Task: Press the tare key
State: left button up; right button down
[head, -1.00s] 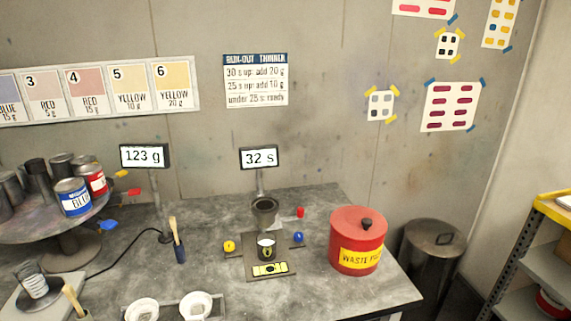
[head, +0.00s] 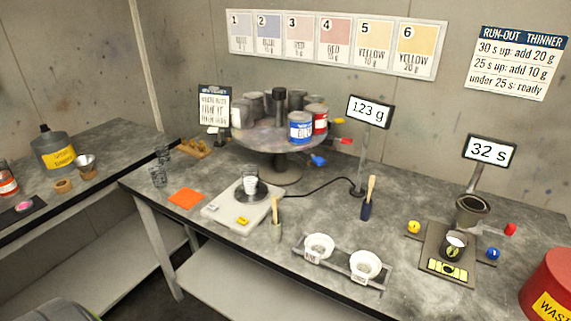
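A pale flat scale (head: 222,222) sits near the front left of the grey bench. A glass cup (head: 250,182) stands on its dark round pan. Two small keys show on its front face, a whitish one (head: 213,207) on the left and a yellow one (head: 243,221) on the right. Their lettering is too small to read, so I cannot tell which is tare. The scale's display (head: 368,112) on a post reads 123 g, and a black cable runs between them. Neither of my grippers is in view.
A turntable (head: 275,141) of cans stands behind the scale. A brush in a pot (head: 276,226) is close to its right, and a rack of white cups (head: 341,263) lies further right. An orange square (head: 186,198) lies to its left. The bench front edge is just below.

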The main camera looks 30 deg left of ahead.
aim_at(241, 220)
jog(key=u, duration=1.35)
